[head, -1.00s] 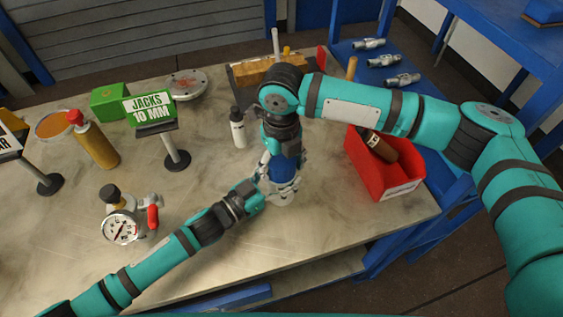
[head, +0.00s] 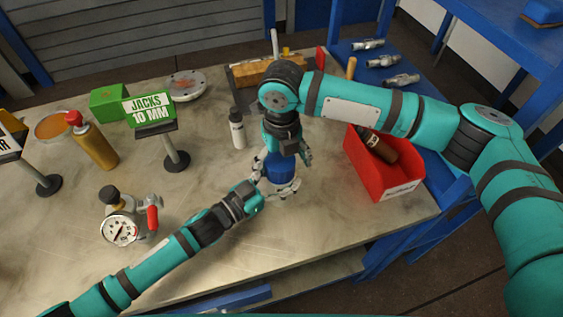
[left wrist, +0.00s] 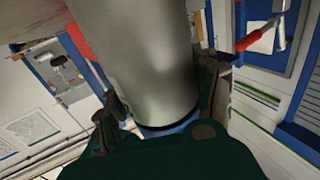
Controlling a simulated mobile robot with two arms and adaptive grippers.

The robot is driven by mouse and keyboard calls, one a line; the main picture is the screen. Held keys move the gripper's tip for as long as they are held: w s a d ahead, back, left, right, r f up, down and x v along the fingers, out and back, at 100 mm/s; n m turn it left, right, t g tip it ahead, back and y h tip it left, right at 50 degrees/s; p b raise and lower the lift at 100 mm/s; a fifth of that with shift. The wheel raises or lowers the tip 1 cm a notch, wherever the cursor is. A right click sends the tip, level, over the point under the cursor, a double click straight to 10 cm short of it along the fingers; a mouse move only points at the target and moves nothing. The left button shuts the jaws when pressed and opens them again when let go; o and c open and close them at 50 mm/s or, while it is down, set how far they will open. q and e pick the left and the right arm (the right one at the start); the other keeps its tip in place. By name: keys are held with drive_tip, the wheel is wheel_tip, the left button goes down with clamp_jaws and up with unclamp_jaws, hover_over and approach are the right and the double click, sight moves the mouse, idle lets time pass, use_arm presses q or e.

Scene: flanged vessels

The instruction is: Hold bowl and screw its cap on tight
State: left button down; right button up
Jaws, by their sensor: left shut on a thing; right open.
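The vessel stands upright near the table's front edge in the head view, with a blue upper part, seemingly the cap (head: 279,171), above a pale metal bowl (head: 283,190). My left gripper (head: 262,188) reaches in from the left and is shut on the bowl. In the left wrist view the metal body (left wrist: 150,65) fills the space between the fingers of my left gripper (left wrist: 165,100), with a dark ring and a blue band at its lower end. My right gripper (head: 287,155) points down over the blue part, open, with a finger spread to the right. Its other finger is mostly hidden.
A red bin (head: 388,178) holding a brown item stands close on the right. A white bottle (head: 237,128) stands just behind and left. A pressure gauge (head: 121,230), spray can (head: 93,143) and JACKS sign (head: 150,110) are further left.

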sight(281, 159)
drive_tip(key=shift+r, duration=2)
drive_tip(key=shift+c, duration=0.6)
wheel_tip(281, 159, up, 4)
drive_tip(key=shift+s+a+f+m, duration=0.1)
drive_tip(key=shift+a+m, duration=0.05)
drive_tip(key=shift+m, duration=0.45)
drive_tip(key=shift+f, duration=0.1)
drive_tip(key=shift+f, duration=4)
drive_tip(key=c, duration=1.2)
drive_tip(key=o, duration=1.3)
